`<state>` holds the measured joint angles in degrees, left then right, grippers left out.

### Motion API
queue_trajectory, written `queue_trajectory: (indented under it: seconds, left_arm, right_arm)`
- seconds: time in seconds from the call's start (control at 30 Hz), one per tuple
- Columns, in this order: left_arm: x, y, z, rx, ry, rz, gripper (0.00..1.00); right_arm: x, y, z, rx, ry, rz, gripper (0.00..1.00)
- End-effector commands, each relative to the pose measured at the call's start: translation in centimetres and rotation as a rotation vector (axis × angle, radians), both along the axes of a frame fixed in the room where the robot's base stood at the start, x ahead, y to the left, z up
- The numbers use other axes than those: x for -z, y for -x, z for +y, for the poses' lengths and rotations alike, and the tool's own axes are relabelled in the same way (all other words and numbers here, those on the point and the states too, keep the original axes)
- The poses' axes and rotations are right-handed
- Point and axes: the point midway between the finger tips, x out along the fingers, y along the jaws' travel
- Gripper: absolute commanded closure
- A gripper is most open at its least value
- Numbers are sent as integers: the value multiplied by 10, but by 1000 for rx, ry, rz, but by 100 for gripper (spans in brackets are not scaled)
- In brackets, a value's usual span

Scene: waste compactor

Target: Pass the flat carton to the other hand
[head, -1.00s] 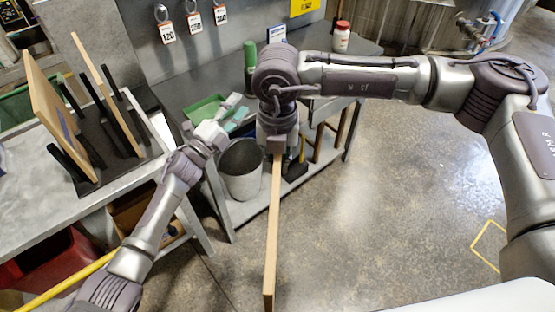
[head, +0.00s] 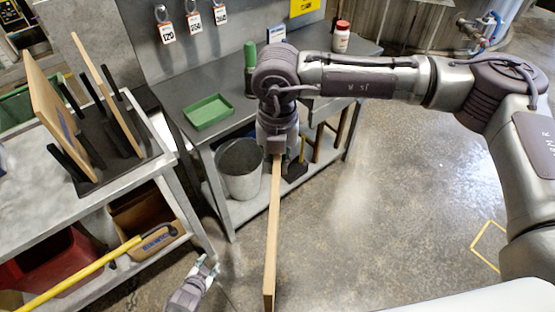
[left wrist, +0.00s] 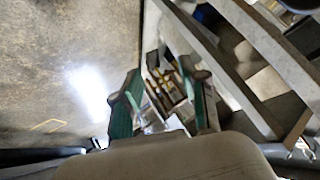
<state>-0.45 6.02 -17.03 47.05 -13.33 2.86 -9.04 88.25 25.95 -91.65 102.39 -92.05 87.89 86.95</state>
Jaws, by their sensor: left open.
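The flat carton (head: 271,240) hangs upright below my right gripper (head: 277,153) in the head view, seen nearly edge-on as a long narrow tan strip. My right gripper is shut on its top end; its fingers are mostly hidden by the wrist. My left gripper (head: 207,268) is low in the head view, left of the carton and apart from it. In the left wrist view its two green-padded fingers (left wrist: 163,88) stand apart with nothing between them. The carton cannot be made out in the left wrist view.
A rack (head: 104,163) on the left bench holds two more flat boards. A metal bucket (head: 240,172) stands on the lower shelf of the back table, with a green tray (head: 208,111) above. A yellow pole (head: 85,278) crosses lower left. Floor to the right is clear.

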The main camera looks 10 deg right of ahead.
Motion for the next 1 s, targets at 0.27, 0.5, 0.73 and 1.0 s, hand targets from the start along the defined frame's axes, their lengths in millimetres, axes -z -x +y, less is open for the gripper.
queue_trajectory:
  seconds: [0.27, 0.5, 0.73, 1.0]
  left_arm:
    - [75, 134, 28, -191, 38, 314, 57]
    - [112, 253, 44, -352, 54, 561, 57]
    - [125, 331, 52, -456, 56, 712, 57]
    - [127, 354, 54, -487, 55, 756, 57]
  right_arm:
    - [0, 0, 0, 0, 0, 0, 100]
    - [0, 0, 0, 0, 0, 0, 100]
    - [0, 0, 0, 0, 0, 0, 100]
    - [0, 0, 0, 0, 0, 0, 100]
